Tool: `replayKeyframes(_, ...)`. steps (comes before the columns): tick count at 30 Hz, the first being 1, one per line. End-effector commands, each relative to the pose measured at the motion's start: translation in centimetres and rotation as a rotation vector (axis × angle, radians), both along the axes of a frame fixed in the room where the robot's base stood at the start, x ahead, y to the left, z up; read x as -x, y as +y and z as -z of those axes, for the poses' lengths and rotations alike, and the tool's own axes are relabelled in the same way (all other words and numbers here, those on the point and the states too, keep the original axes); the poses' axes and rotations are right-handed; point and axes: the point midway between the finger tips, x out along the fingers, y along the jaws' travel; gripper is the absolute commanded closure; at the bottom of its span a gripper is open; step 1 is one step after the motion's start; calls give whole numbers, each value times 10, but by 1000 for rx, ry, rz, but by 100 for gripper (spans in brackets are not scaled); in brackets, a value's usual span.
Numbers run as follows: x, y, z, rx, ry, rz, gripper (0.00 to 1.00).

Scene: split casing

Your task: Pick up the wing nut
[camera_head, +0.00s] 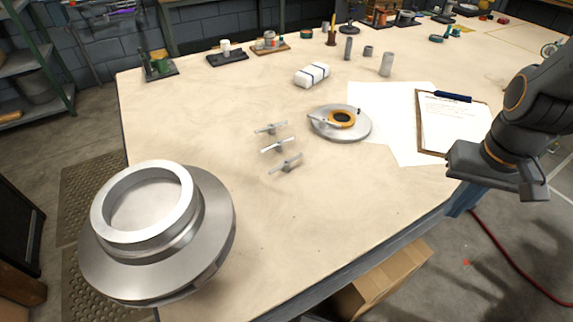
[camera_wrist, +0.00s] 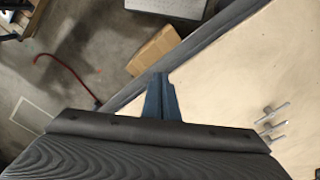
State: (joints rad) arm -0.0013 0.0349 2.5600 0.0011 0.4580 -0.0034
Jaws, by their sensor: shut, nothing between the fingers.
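Three small grey metal wing nuts (camera_head: 278,146) lie in a short row near the middle of the table in the head view. They also show at the right edge of the wrist view, as small grey shapes (camera_wrist: 272,126). I cannot tell which of them the task means. My gripper (camera_wrist: 161,78) is shut and empty, its dark blue fingers together in the wrist view.
A large metal casing (camera_head: 215,240) stands at the table's front left. A round metal cover (camera_head: 358,125) with an orange ring lies right of the wing nuts. A clipboard (camera_head: 455,120), papers and a white roll (camera_head: 312,75) lie behind. A cardboard box (camera_head: 385,280) is below the table edge.

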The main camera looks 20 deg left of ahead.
Motion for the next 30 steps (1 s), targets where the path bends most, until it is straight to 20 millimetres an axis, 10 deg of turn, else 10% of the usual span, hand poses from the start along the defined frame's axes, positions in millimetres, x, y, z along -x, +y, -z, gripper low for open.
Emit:
replayKeyframes(8,0,0,0,0,0,0,98)
replayKeyframes(14,-16,20,2,-34,1,103,65)
replayKeyframes(20,-67,103,12,-168,38,516,33)
replayKeyframes(30,-116,287,35,-359,254,1300,33)
